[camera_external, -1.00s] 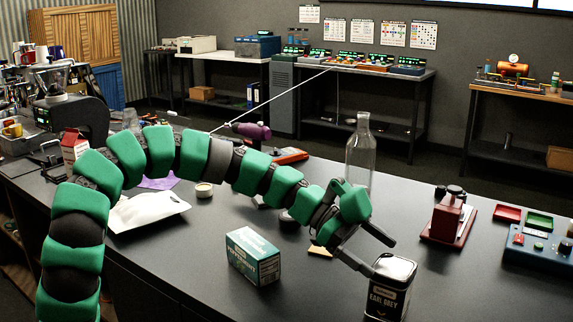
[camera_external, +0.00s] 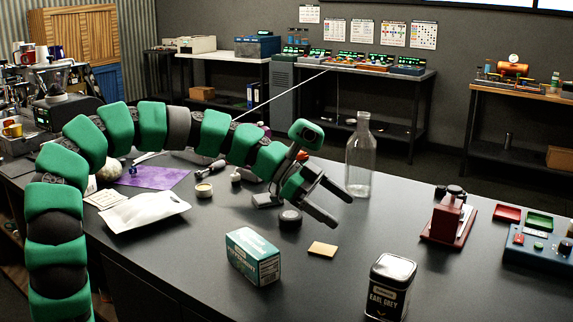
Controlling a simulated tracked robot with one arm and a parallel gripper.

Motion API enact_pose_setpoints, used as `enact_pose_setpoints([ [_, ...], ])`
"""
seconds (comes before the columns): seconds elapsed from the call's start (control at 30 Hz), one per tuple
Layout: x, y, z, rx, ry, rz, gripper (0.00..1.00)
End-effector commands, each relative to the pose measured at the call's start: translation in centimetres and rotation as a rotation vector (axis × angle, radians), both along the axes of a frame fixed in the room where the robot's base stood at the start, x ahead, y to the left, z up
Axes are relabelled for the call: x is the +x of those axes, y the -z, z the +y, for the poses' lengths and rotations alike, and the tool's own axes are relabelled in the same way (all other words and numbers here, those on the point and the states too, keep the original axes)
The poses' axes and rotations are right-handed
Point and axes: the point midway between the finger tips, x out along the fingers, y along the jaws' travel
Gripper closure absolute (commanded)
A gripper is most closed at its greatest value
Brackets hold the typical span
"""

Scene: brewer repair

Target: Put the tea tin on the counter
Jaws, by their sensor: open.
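The tea tin (camera_external: 389,287), black with a silver lid and an "Earl Grey" label, stands upright on the dark counter (camera_external: 335,284) near the front edge of the picture. My gripper (camera_external: 344,211) is open and empty above the counter, up and to the left of the tin and clearly apart from it. Nothing hides the tin except the bottom edge of the picture, which it nearly reaches.
A green and white box (camera_external: 253,257) stands left of the tin, with a small tan block (camera_external: 322,249) between. A clear glass bottle (camera_external: 360,160) stands behind my gripper. A red device (camera_external: 447,218) is to the right. A white pouch (camera_external: 145,210) lies left.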

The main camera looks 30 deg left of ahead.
Motion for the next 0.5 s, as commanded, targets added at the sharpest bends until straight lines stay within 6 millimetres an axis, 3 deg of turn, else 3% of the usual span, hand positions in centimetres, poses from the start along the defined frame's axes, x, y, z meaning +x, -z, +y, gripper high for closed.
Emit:
enact_pose_setpoints([
  [0.1,1.9,-5.6,5.7,0.066,-0.242,-0.012,0.04],
  [0.23,2.6,-12.2,12.1,0.092,-0.542,-0.028,0.04],
  [0.4,0.9,-21.4,19.8,0.038,-0.937,-0.089,0.04],
  [0.5,-1.1,-26.3,23.1,-0.028,-1.128,-0.14,0.04],
])
